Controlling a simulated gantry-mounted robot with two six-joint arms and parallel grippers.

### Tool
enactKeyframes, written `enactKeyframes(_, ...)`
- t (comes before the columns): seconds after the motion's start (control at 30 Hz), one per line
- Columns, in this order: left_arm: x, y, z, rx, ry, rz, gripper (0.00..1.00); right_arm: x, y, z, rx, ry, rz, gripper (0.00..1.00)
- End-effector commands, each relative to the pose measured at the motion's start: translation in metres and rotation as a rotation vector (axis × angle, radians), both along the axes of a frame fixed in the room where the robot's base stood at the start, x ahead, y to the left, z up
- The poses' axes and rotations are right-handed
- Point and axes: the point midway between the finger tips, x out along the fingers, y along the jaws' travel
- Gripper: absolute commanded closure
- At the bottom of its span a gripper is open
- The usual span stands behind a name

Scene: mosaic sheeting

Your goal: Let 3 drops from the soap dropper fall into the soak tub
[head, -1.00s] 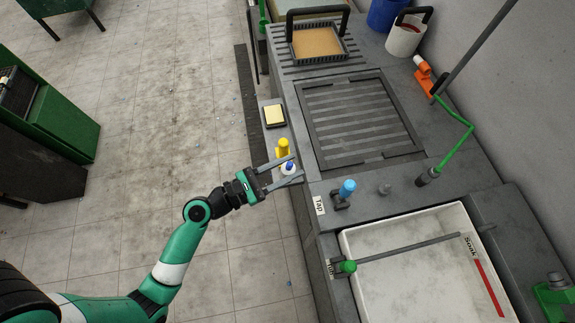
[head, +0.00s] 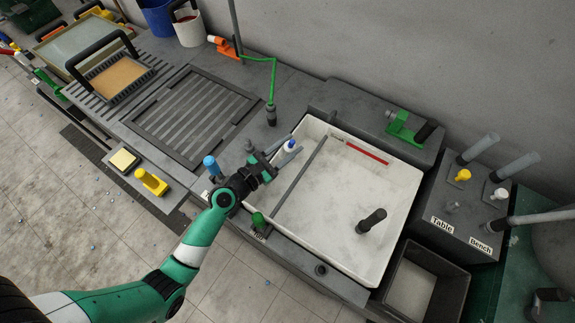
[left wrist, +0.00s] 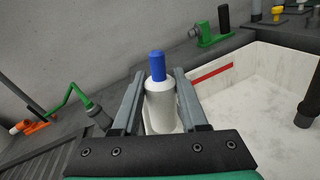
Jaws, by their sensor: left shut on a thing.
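My left gripper (head: 283,158) is shut on the soap dropper (head: 290,146), a small white bottle with a blue cap. In the left wrist view the dropper (left wrist: 161,100) stands upright between the two fingers, blue cap on top. In the head view it shows over the left back corner of the soak tub (head: 335,215), a white basin with a red line on its back inner wall. The tub also shows in the left wrist view (left wrist: 260,85). No drop is visible. My right gripper is not in view.
A grey bar (head: 300,177) crosses the tub's left part, and a dark upright handle (head: 371,221) stands in the tub. A blue-topped tap knob (head: 211,166) is left of my gripper. A green clamp (head: 405,126) sits behind the tub. A yellow bottle (head: 151,181) lies on the left ledge.

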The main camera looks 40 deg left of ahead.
Motion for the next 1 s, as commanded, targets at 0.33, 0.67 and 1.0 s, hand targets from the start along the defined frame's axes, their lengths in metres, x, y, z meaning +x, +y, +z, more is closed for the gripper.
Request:
enactKeyframes(0.33, 0.024, 0.015, 0.000, 0.012, 0.002, 0.048, 1.00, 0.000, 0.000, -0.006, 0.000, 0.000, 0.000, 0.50)
enactKeyframes(0.67, 0.022, 0.020, -0.031, 0.179, 0.036, 0.047, 1.00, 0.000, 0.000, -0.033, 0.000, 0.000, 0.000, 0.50)
enactKeyframes(1.0, 0.020, 0.029, -0.071, 0.467, 0.092, 0.047, 1.00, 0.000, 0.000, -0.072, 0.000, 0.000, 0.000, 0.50)
